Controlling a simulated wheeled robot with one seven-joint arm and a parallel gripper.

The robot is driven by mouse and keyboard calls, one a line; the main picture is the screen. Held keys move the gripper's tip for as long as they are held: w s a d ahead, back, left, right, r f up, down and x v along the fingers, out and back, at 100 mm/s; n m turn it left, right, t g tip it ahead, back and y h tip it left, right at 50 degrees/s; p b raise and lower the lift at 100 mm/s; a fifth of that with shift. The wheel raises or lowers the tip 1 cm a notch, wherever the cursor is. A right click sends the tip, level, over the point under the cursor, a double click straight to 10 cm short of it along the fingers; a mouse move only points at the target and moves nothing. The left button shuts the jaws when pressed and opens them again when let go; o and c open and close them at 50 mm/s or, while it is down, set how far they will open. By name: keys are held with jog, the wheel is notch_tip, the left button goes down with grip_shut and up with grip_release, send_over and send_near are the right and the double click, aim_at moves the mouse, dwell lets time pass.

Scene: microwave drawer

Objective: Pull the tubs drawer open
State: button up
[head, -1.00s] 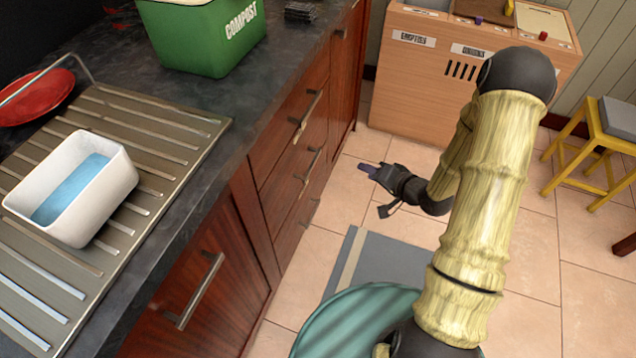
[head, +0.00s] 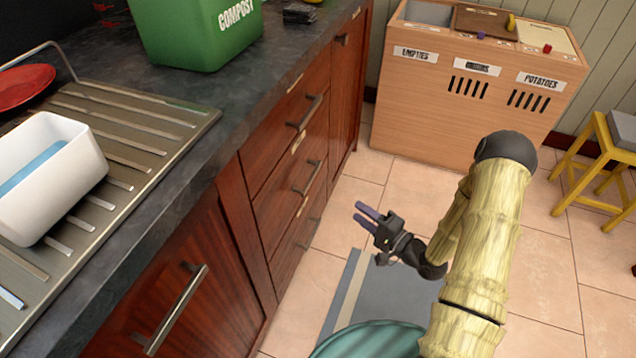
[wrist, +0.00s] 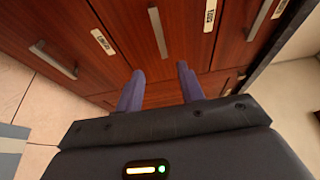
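A stack of wooden drawers with bar handles and small pale labels is in the cabinet left of my gripper in the head view. Its upper handle (head: 306,112), middle handle (head: 309,177) and lower handle (head: 308,238) show, and the drawers look shut. I cannot read for certain which label says tubs. My gripper (head: 357,211) is open and empty, off to the right of the drawer fronts. In the wrist view, the two purple fingers (wrist: 160,86) are apart and point toward the fronts. A bar handle (wrist: 158,32) and a label (wrist: 210,15) show beyond them.
A cupboard handle (head: 170,312) sticks out nearer me. The dark counter (head: 225,115) holds a green compost bin (head: 195,35) and a white tub (head: 75,190). A labelled wooden bin unit (head: 440,105) and a yellow stool (head: 600,155) stand beyond the open tiled floor.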

aim_at(313, 179)
jog(key=b+x, duration=0.4)
jog(key=x, duration=1.2)
jog(key=shift+w+a, duration=0.15)
jog(key=shift+w, duration=0.1)
grip_shut()
